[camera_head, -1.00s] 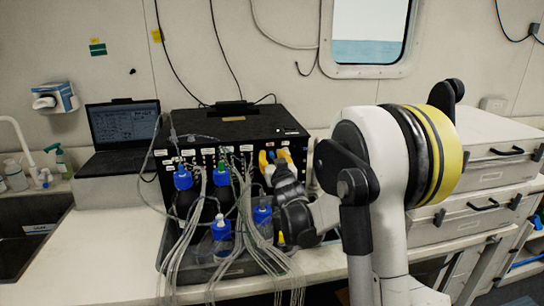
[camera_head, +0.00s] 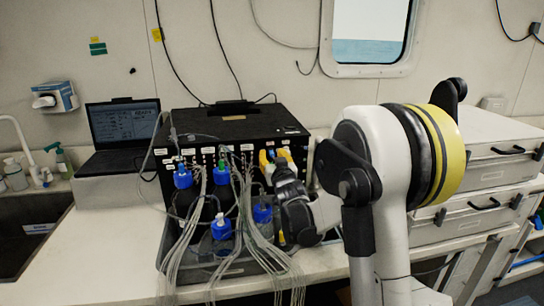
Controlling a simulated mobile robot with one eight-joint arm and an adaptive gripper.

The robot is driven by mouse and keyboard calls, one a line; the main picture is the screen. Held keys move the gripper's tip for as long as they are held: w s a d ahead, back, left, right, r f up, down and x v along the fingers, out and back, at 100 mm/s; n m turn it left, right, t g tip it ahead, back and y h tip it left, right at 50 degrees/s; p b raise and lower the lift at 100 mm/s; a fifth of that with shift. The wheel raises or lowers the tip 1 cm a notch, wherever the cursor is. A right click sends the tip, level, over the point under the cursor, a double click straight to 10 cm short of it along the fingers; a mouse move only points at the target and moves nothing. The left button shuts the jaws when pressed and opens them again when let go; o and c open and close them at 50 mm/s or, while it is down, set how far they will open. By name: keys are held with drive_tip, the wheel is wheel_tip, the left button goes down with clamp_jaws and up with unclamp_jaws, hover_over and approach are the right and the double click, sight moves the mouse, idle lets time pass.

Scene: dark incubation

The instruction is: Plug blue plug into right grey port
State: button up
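My gripper (camera_head: 275,158) reaches the front panel of the black box (camera_head: 236,128) at its right part. Its two yellow fingertips lie close to the panel, a little apart from each other. A tiny bluish spot shows between them, but it is too small to tell if it is the blue plug or whether the fingers grip it. The grey ports are hidden behind my gripper or too small to make out.
Clear tubes (camera_head: 186,245) hang from the panel. A laptop (camera_head: 123,124) stands left; grey cases (camera_head: 485,165) stand right.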

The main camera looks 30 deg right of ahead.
clamp_jaws()
drive_tip(key=shift+s, duration=0.15)
idle(0.4)
drive_tip(key=shift+v, duration=2.9)
